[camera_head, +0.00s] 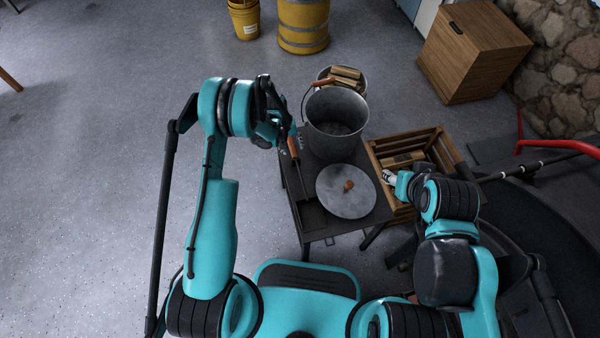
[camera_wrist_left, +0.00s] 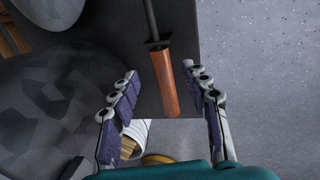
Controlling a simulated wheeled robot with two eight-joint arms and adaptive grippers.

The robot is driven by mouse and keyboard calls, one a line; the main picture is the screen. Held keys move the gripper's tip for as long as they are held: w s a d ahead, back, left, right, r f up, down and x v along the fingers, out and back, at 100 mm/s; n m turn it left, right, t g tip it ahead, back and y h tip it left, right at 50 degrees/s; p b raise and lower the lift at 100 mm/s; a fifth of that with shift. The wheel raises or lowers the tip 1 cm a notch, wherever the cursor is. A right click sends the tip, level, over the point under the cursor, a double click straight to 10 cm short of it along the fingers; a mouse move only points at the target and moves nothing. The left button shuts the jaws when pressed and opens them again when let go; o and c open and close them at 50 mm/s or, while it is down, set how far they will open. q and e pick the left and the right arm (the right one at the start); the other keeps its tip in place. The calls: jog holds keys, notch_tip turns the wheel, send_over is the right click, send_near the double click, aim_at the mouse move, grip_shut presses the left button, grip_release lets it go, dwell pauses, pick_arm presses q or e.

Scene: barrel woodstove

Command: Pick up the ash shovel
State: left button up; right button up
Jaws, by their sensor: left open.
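The ash shovel (camera_head: 294,150) lies along the left side of a small dark table (camera_head: 318,222), its orange-brown wooden handle toward the far edge. In the left wrist view the shovel's handle (camera_wrist_left: 166,82) and part of its dark shaft show. My left gripper (camera_wrist_left: 161,76) is open, with one finger on each side of the handle in that view; no contact shows. In the head view my left gripper (camera_head: 284,132) is beside the handle, partly hidden by my wrist. My right gripper (camera_head: 389,177) is by the wooden crate, too small to tell its jaws.
A grey metal bucket (camera_head: 337,112) and a round lid (camera_head: 340,194) with a wooden knob stand right of the shovel. A wooden crate (camera_head: 436,143) is farther right. A pail of wood (camera_head: 345,73) stands behind. Open floor lies to the left.

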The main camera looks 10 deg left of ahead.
aim_at(293, 150)
pick_arm(q)
jog(key=f+b, duration=0.1)
jog(key=f, duration=0.1)
jog(key=f+b, duration=0.1)
jog(key=f, duration=0.1)
jog(key=w+f+b, duration=0.1)
jog(key=shift+d+f, duration=0.25)
jog(key=shift+f, duration=0.15)
jog(key=shift+r, duration=0.1)
grip_shut()
